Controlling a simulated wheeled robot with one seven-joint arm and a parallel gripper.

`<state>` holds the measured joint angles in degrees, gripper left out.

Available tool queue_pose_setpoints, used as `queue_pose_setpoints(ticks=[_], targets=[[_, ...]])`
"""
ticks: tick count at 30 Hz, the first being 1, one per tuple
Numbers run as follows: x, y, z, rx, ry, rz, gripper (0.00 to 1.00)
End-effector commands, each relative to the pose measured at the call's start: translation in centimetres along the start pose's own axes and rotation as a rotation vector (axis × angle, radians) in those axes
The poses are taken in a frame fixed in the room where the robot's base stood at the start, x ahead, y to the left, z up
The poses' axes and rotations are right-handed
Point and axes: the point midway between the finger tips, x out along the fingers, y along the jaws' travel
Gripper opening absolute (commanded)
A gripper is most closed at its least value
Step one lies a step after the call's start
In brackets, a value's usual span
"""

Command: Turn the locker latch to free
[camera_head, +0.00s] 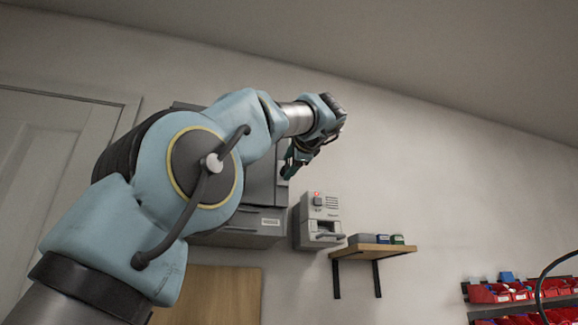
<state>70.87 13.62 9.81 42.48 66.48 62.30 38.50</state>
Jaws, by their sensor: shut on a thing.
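The grey locker (262,192) hangs on the wall, largely hidden behind my blue arm. Its right side and its lower front, with a small white label, show. My gripper (289,171) is at the right edge of the locker's front, pointing down and to the left. It is shut on a small dark part there, which appears to be the locker latch. The fingers cover most of the latch, so its turn angle cannot be told.
A light grey machine (319,220) with a red light is on the wall right of the locker. A wooden shelf (372,249) carries small boxes. Red bins (505,292) are at the lower right. A white door (45,170) is at the left. The upper right is clear.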

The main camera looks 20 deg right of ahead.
Motion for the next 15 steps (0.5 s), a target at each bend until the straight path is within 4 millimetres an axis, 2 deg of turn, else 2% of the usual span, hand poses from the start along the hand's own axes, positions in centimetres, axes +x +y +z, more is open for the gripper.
queue_pose_setpoints(ticks=[10,11,15], targets=[[0.02,0.13,0.01,-0.004,-0.002,0.003,0.04],[0.03,0.14,0.01,-0.004,-0.002,0.003,0.61],[0.02,0.11,0.0,-0.003,-0.001,0.002,0.77]])
